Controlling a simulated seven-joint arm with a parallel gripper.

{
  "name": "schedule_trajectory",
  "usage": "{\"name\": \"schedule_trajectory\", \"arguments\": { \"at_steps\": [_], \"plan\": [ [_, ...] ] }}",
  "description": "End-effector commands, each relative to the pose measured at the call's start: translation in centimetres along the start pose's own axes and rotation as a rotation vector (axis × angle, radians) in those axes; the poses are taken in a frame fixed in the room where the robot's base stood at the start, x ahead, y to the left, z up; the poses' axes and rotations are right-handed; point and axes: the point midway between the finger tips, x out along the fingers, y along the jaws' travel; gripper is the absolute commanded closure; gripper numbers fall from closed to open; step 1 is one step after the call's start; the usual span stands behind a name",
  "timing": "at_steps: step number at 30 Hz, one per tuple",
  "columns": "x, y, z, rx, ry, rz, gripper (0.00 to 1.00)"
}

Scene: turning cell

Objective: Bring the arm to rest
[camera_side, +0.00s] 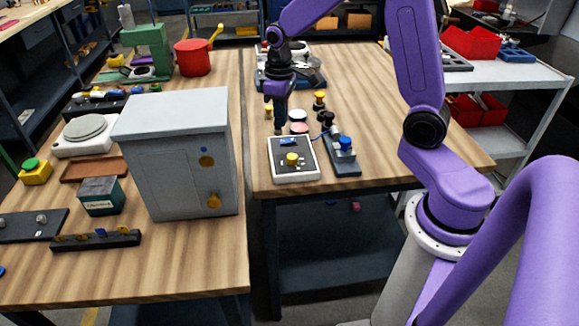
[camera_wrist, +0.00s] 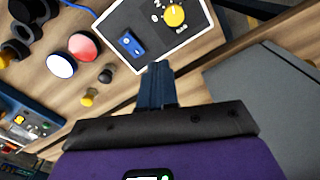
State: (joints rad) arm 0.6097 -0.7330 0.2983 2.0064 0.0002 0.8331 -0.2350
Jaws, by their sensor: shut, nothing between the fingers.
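My purple arm reaches over the right-hand bench, and my gripper (camera_side: 279,128) points down near the back edge of a white-framed control box. In the wrist view my gripper (camera_wrist: 157,70) shows as dark fingers together, with nothing between them. The control box (camera_side: 306,174) has a yellow knob (camera_side: 292,159) and a blue rocker switch (camera_side: 288,142). In the wrist view the blue switch (camera_wrist: 132,44) lies just beyond the fingertips and the yellow knob (camera_wrist: 174,15) beyond it. I cannot tell whether the fingertips touch the box.
Right of the box is a dark unit with a blue knob (camera_side: 345,143). Red and white round buttons (camera_side: 298,121) lie behind. A grey cabinet (camera_side: 180,160) stands tall on the left bench, across a gap. The right bench's right side (camera_side: 390,130) is clear.

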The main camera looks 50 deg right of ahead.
Motion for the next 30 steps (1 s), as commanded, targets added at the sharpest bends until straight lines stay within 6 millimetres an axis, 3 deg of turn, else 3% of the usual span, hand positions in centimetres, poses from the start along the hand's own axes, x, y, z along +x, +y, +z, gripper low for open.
{"name": "schedule_trajectory", "arguments": {
  "at_steps": [1, 6, 15, 21, 30],
  "plan": [
    [-0.6, -1.8, 0.6, -0.045, 0.004, 0.001, 1.00],
    [-1.9, -6.9, 3.2, -0.172, 0.009, 0.000, 1.00],
    [-3.5, -13.7, 9.9, -0.396, 0.017, -0.004, 1.00],
    [-4.0, -16.4, 15.3, -0.546, 0.021, -0.008, 1.00],
    [-4.1, -17.9, 21.4, -0.712, 0.026, -0.014, 1.00]
  ]
}}
